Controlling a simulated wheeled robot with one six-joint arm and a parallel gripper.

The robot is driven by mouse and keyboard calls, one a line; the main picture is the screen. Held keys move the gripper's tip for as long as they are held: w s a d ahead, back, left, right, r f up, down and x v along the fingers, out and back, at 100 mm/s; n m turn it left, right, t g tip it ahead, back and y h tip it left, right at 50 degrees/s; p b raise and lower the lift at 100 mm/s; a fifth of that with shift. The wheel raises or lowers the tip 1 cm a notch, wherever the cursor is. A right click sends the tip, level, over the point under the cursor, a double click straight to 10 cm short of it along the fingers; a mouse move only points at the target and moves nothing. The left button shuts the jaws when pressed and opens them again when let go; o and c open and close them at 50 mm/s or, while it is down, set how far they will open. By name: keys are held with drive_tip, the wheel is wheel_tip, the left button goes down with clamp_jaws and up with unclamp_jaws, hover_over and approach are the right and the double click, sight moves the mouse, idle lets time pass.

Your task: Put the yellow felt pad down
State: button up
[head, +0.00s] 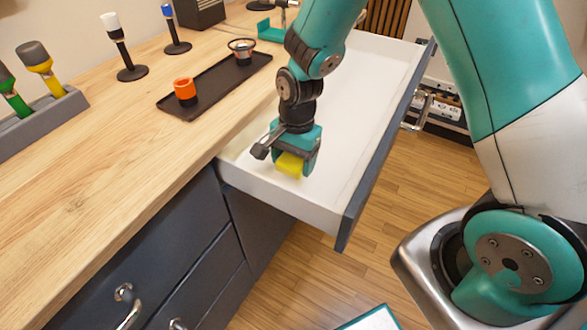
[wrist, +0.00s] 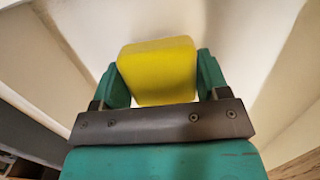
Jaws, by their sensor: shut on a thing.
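The yellow felt pad (head: 290,164) is held between the fingers of my gripper (head: 292,160), over the near end of the open white drawer (head: 345,120). In the wrist view the pad (wrist: 158,72) sits between the two teal fingertips of my gripper (wrist: 160,82), with the pale drawer interior beyond it. My gripper is shut on the pad and points downward. I cannot tell whether the pad touches the drawer floor.
The drawer's dark front panel (head: 378,150) stands to the right of my gripper. On the wooden counter (head: 100,160) to the left are a black tray (head: 215,88) with an orange object (head: 185,91) and a small round cup (head: 242,50). The visible drawer floor looks bare.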

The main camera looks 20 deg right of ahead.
sight(294, 170)
drive_tip(key=shift+f, duration=1.55)
drive_tip(key=shift+f, duration=0.1)
drive_tip(key=o, duration=1)
